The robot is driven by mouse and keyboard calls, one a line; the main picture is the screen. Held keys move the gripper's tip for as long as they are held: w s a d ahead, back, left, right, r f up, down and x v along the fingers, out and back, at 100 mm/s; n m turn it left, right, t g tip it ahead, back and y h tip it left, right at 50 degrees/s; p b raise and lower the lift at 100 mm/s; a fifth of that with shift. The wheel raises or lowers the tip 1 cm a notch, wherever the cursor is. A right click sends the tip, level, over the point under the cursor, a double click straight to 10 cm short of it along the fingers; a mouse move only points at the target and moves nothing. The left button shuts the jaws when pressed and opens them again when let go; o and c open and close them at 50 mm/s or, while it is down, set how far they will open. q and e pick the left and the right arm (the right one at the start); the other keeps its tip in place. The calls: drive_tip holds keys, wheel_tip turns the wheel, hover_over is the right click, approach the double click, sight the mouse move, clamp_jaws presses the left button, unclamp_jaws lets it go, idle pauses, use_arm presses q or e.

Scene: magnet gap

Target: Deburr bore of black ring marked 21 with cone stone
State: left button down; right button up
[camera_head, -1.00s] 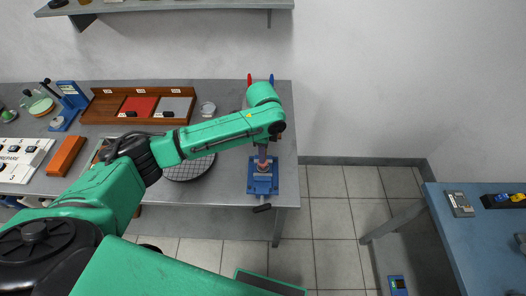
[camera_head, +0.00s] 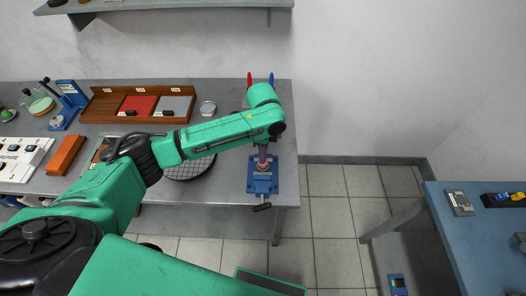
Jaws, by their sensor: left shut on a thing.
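My left arm reaches across the grey bench, and its wrist points down over a blue vise (camera_head: 263,184) near the bench's right end. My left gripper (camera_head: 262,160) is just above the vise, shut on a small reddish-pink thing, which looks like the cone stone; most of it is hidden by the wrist. A ring in the vise jaws cannot be made out, nor can any mark 21. Small black pieces (camera_head: 164,114) lie in the compartments of the wooden tray. My right gripper is not in view.
The wooden tray (camera_head: 107,91) with a red and a grey compartment stands at the back. A round black mesh plate (camera_head: 190,170) lies left of the vise. A white board (camera_head: 22,158) and an orange block (camera_head: 66,154) are at left.

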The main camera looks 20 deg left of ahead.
use_arm(q)
drive_tip(key=shift+r+p, duration=0.15)
drive_tip(key=shift+p, duration=0.2)
drive_tip(key=shift+n+p, duration=0.6)
drive_tip(key=shift+n, duration=1.2)
drive_tip(key=m, duration=0.7)
